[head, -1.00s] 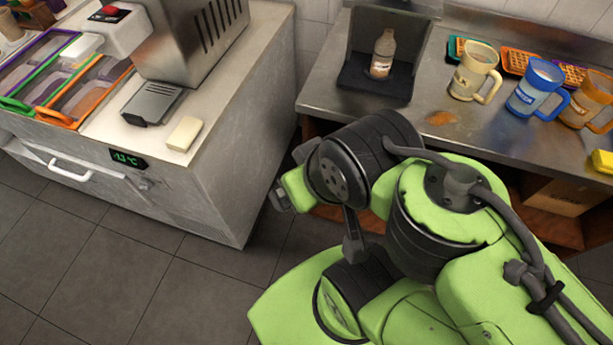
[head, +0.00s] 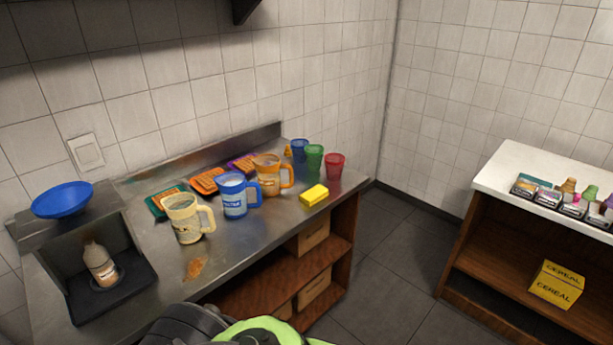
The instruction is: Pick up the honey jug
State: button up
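Three jugs with handles on their right sides stand upright in a row on the steel counter (head: 235,245). They are a cream jug (head: 183,220), a blue jug (head: 232,197) and an orange jug (head: 267,175). The blue jug has a white label that seems to read "NECTAR". The writing on the cream and orange jugs is too small to read, so I cannot confirm from a label which one is the honey jug. Only part of my green and black arm shows at the bottom edge. My gripper is not in view.
A bottle (head: 101,264) stands in a black stand at left, with a blue bowl (head: 62,200) on top. Waffle trays (head: 207,181) lie behind the jugs. A yellow sponge (head: 314,195) and coloured cups (head: 314,158) are at right. A white-topped shelf unit (head: 525,160) stands across open floor.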

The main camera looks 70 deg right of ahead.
aim_at(275, 176)
jog(key=z, duration=2.15)
